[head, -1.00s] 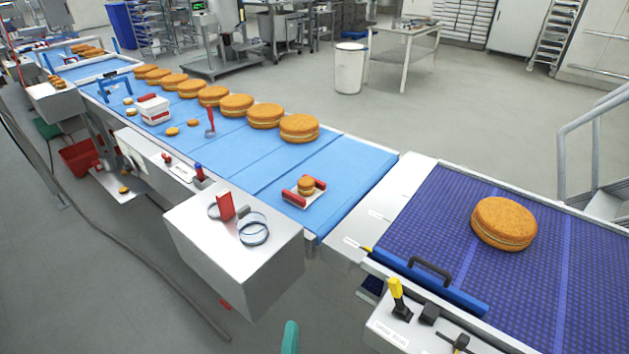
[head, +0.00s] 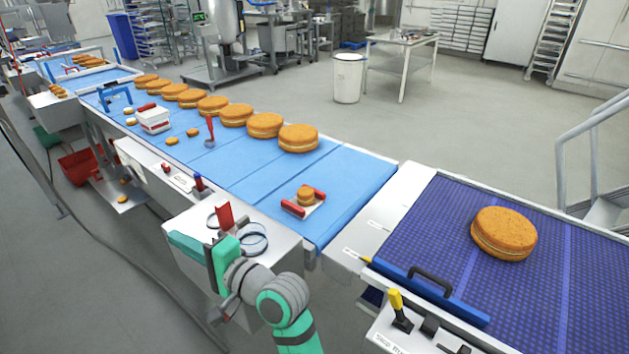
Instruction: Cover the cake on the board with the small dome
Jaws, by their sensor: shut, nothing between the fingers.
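A small round cake (head: 306,194) sits on a white board (head: 317,209) with red end grips, on the blue belt. Two clear, round-rimmed pieces stand on the metal box top left of the board. The larger (head: 254,240) is a clear round with a dark rim. The smaller (head: 212,221) is partly hidden behind an upright red piece (head: 225,214); I cannot tell whether they are joined, or which clear piece is the small dome. My teal gripper (head: 186,243) is shut and empty, over the front of the box top, apart from the cake.
Large cakes (head: 298,138) line the belt's far side. Another large cake (head: 504,233) sits on the purple belt at right, behind a blue bar with a black handle (head: 430,278). A white box (head: 154,119) and a red-handled tool (head: 210,130) are farther left. The belt around the board is clear.

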